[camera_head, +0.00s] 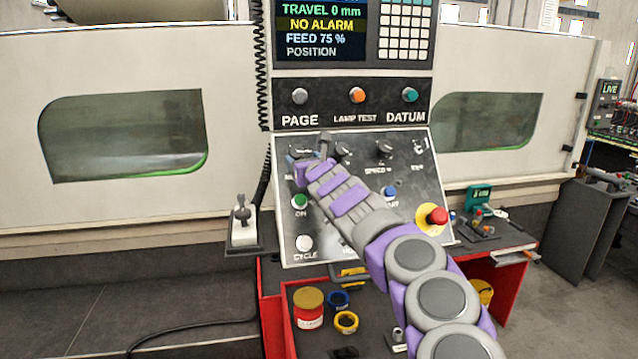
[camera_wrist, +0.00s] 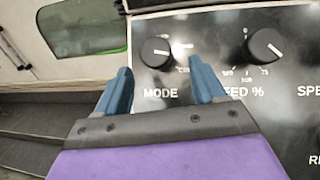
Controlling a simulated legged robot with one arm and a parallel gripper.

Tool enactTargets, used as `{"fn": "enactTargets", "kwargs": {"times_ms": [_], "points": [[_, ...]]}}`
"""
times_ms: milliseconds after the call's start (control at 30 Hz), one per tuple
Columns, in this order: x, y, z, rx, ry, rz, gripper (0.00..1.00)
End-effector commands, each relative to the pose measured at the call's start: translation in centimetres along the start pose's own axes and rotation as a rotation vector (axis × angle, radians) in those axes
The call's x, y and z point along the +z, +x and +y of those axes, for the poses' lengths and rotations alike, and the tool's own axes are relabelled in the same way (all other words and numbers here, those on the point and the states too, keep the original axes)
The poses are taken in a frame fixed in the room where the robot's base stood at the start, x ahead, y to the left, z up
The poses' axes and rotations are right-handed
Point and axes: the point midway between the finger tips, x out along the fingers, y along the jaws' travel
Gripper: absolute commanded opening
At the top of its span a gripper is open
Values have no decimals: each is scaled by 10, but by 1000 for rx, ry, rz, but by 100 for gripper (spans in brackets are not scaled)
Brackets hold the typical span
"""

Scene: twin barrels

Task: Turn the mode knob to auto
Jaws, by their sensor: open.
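The mode knob (camera_wrist: 156,52) is a round black knob with a white pointer line, above the word MODE on the dark control panel (camera_head: 345,185). In the wrist view its pointer points roughly left to right. My gripper (camera_wrist: 165,80) is open, with its two blue fingers below the knob in the picture and apart to either side of it. Nothing is between the fingers. In the head view my gripper (camera_head: 308,160) is at the panel's upper left and mostly hides the mode knob. I cannot read an AUTO label; one small label beside the knob is partly hidden by the right finger.
The feed knob (camera_wrist: 264,48) stands to the right of the mode knob. A red stop button (camera_head: 437,216), green ON button (camera_head: 300,202) and white CYCLE button (camera_head: 304,243) are lower on the panel. A joystick box (camera_head: 243,228) hangs at the panel's left.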

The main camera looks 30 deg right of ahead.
Motion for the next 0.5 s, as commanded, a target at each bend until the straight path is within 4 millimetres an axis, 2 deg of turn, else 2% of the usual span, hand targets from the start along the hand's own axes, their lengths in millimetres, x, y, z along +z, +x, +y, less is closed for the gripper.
{"fn": "enactTargets", "kwargs": {"times_ms": [500], "points": [[-4, -44, 0, 2, 1, -2, 70]]}}
